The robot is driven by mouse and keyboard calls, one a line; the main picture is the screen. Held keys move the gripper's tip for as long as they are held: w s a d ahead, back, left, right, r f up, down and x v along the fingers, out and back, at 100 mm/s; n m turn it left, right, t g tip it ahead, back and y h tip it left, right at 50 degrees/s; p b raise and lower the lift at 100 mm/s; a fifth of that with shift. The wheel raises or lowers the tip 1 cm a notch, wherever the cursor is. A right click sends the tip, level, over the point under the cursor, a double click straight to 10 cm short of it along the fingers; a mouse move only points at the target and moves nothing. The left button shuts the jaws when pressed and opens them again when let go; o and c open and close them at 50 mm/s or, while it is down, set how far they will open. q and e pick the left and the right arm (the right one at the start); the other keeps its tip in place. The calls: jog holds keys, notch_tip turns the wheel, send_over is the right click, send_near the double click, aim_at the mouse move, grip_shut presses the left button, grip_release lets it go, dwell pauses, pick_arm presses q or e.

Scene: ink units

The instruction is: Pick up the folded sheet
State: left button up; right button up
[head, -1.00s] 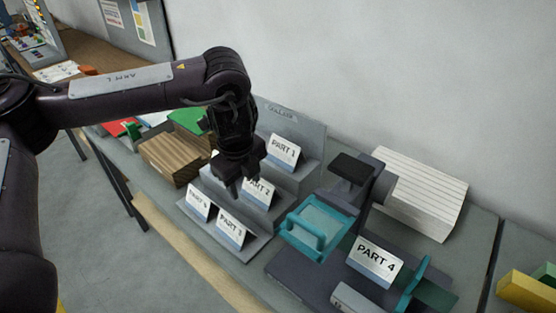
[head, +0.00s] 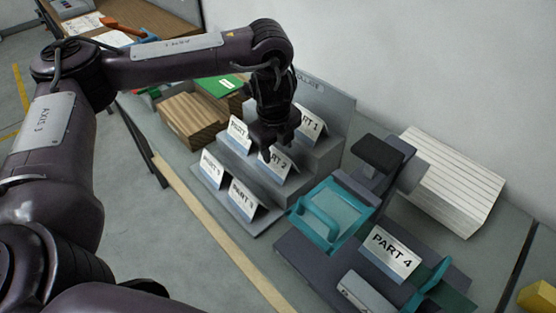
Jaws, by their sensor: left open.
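Several folded white-and-blue sheets stand like tents on a grey stepped stand (head: 335,150). The sheet marked PART 1 (head: 310,124) is on the upper right. The sheet marked PART 2 (head: 277,166) is on the middle step, its top partly covered by my gripper. The sheet marked PART 3 (head: 243,199) is on the low front step, with another sheet (head: 211,169) to its left. One more sheet (head: 238,134) stands at the upper left. A PART 4 sheet (head: 390,252) stands apart on a dark machine base. My left gripper (head: 274,148) is open, pointing down at PART 2's top edge; contact is unclear.
A teal-framed press (head: 330,216) stands right of the stand, with a stack of white sheets (head: 452,180) behind it. A brown slatted box (head: 190,122) and a green item (head: 222,86) lie to the left. The wall closes off the back.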

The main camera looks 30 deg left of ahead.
pick_arm(q)
jog(key=shift+w+f, duration=0.15)
jog(key=shift+f, duration=0.8)
jog(key=c, duration=0.9)
jog(key=shift+r, duration=0.1)
